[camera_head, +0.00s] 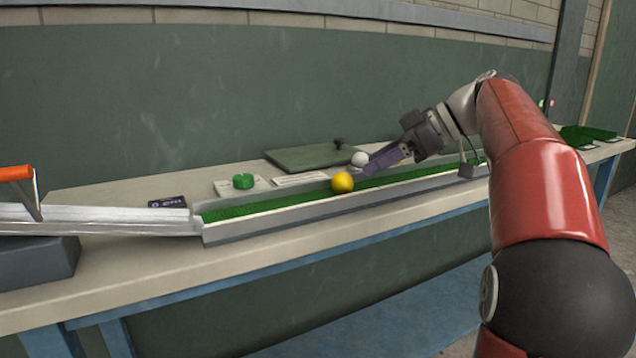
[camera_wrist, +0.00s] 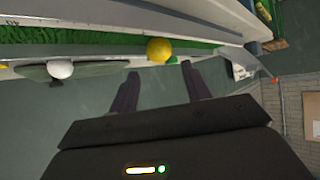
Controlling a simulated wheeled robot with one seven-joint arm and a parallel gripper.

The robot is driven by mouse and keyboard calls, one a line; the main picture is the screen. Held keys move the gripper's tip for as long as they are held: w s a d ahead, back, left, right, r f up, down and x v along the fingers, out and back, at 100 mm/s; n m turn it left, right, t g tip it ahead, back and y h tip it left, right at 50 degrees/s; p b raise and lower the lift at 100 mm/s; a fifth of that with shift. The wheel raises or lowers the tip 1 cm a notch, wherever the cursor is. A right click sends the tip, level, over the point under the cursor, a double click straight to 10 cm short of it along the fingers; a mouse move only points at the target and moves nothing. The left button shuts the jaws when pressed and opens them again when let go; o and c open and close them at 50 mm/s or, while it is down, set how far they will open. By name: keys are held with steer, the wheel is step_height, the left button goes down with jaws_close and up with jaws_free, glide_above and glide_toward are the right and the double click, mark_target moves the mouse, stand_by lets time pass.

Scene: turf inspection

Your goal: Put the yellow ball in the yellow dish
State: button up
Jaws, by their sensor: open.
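The yellow ball (camera_head: 342,182) rests on the green turf strip (camera_head: 270,205) in the pale-walled channel. It also shows in the wrist view (camera_wrist: 158,49), beyond my fingertips. My gripper (camera_head: 374,166) is over the channel, to the right of the ball and close to it. In the wrist view its two dark purple fingers (camera_wrist: 161,78) are apart with nothing between them. I cannot make out a yellow dish for sure.
A white ball (camera_head: 359,159) lies behind the channel, near a dark green board (camera_head: 305,157) with a knob. A green round piece (camera_head: 243,181) sits on a pale plate. A metal ramp (camera_head: 120,219) meets the channel's left end. Green trays (camera_head: 585,135) stand far right.

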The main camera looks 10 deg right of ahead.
mark_target(350, 176)
steer(key=x, duration=0.7)
steer(key=shift+d+f, duration=0.1)
steer(key=shift+f, duration=0.05)
steer(key=shift+c, duration=0.2)
steer(key=c, duration=0.8)
steer(key=shift+o, duration=0.2)
